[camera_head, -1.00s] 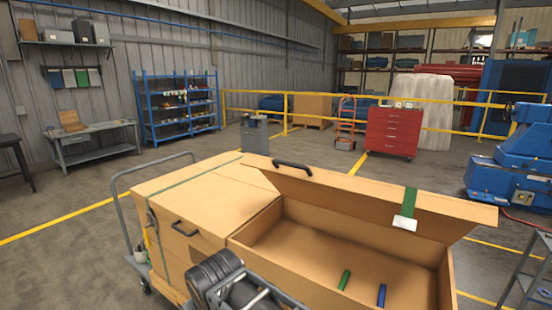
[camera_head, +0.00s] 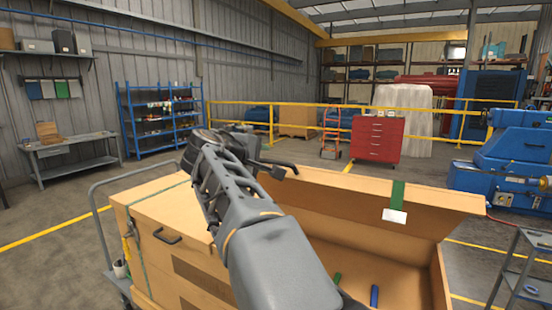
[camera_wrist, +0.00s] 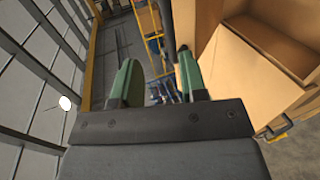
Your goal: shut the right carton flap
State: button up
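The right carton (camera_head: 440,275) stands open on the cart, and its cardboard flap (camera_head: 345,192) is raised along the far side. A cardboard panel (camera_wrist: 230,68) lies just right of the right finger.
The closed left carton (camera_head: 150,215) sits beside the open one. A green item (camera_head: 337,279) and a blue item (camera_head: 374,296) lie inside the open carton. A grey cart rail (camera_head: 98,215) rises at left. A metal stand (camera_head: 525,265) is at right.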

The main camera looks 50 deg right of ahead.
jog(key=p+x, duration=0.1)
jog(key=x, duration=0.8)
jog(key=shift+p, duration=0.35)
jog(key=shift+f, duration=0.1)
grip_shut()
